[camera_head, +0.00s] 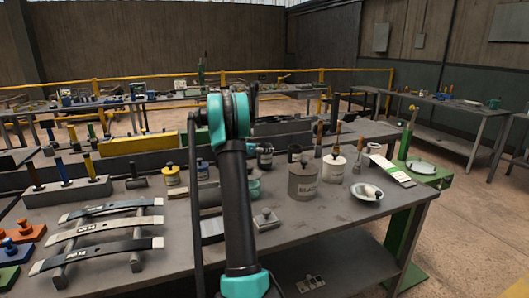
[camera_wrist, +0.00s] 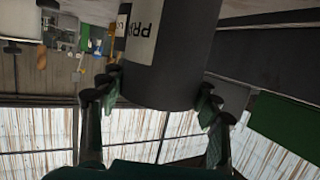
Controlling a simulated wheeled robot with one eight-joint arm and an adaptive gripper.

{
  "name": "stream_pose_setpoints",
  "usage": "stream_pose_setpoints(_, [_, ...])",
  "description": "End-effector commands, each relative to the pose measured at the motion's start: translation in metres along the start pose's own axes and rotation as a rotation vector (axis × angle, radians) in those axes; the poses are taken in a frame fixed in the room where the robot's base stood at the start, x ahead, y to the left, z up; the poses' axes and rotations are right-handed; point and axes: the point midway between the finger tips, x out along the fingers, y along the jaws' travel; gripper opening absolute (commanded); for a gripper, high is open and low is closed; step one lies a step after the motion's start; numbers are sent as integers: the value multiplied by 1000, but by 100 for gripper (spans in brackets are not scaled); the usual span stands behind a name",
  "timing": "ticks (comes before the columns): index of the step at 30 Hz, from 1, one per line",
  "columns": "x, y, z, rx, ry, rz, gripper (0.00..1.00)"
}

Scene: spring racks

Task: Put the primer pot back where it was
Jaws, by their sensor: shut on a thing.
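The primer pot (camera_wrist: 172,50) is a dark grey cylinder with a white label reading "PR" at its visible edge. It shows large in the wrist view, its top running out of frame. My gripper (camera_wrist: 160,92) is shut on it, one finger on each side of the pot. In the head view my own arm hides the gripper, and I cannot clearly make out the held pot there. The place on the bench where the pot stood cannot be told from these frames.
The grey bench (camera_head: 345,225) carries a large grey tin (camera_head: 303,182), a white tin (camera_head: 333,168), a yellow-labelled pot (camera_head: 171,174), a white dish (camera_head: 366,192) and a spring rack (camera_head: 100,232). A dark labelled pot (camera_head: 265,157) stands beside my arm. The front right bench surface is clear.

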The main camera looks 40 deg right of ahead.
Motion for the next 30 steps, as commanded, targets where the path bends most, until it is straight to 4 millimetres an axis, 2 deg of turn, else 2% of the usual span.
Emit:
stream_pose_setpoints(3, [4,0,12,0,1,0,3])
stream_pose_setpoints(14, [5,0,15,0,1,0,3])
stream_pose_setpoints(15, [4,0,14,0,0,0,68])
stream_pose_setpoints(19, [4,0,14,0,0,0,83])
stream_pose_setpoints(30, [4,0,11,0,0,0,83])
